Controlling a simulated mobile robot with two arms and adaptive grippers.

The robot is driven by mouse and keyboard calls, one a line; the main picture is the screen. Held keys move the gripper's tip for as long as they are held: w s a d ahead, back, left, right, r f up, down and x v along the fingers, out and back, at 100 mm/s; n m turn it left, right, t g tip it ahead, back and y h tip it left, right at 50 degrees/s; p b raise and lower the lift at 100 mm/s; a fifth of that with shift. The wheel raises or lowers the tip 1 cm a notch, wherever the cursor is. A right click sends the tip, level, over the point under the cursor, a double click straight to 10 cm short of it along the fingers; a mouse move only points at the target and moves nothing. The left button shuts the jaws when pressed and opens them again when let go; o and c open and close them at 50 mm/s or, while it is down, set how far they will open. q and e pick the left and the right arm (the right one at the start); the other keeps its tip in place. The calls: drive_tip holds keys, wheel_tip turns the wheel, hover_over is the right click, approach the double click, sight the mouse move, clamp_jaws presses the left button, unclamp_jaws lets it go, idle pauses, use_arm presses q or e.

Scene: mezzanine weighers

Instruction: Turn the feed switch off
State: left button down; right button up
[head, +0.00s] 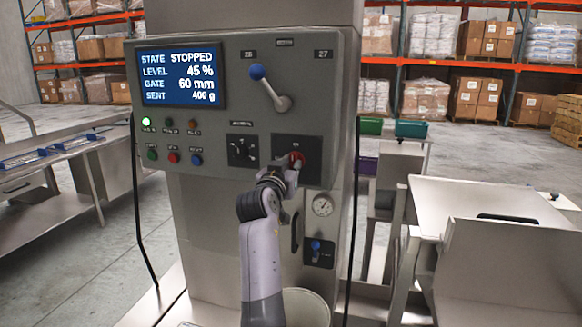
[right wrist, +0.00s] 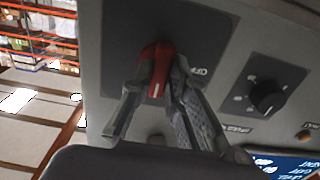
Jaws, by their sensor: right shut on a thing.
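The red feed switch (head: 296,159) is on a dark square plate (head: 312,147) low on the grey control panel. My right gripper (head: 292,170) is at it and partly covers it in the head view. In the right wrist view the red knob (right wrist: 157,66) sits between the fingers of my right gripper (right wrist: 158,85), which are shut on it. A white mark shows on the knob, pointing down in that view. A label that seems to read OFF is right of the knob there. The display (head: 181,78) reads STOPPED, level 45 %, gate 60 mm, sent 400 g. My left gripper is out of view.
A blue-tipped lever (head: 267,86) is above the switch and a black knob (head: 242,150) left of it. A green lamp (head: 146,121) is lit above several buttons. A gauge (head: 322,206) and a small blue-handled valve (head: 316,246) are below.

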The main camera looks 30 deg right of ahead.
clamp_jaws()
drive_tip(key=shift+r+n, duration=0.1)
drive_tip(key=shift+n, duration=0.2)
drive_tip(key=n+p, duration=0.2)
drive_tip(key=n, duration=0.1)
drive_tip(key=shift+r+n+p, duration=0.1)
drive_tip(key=shift+n+p, duration=0.3)
drive_tip(key=n+p, duration=0.3)
drive_tip(key=n, duration=0.1)
drive_tip(key=shift+n, duration=0.3)
drive_tip(key=n+p, duration=0.4)
drive_tip(key=n, duration=0.2)
drive_tip(key=shift+p, duration=0.35)
drive_tip(key=shift+n+p, duration=1)
drive_tip(key=shift+n, duration=0.4)
drive_tip(key=shift+f, duration=0.2)
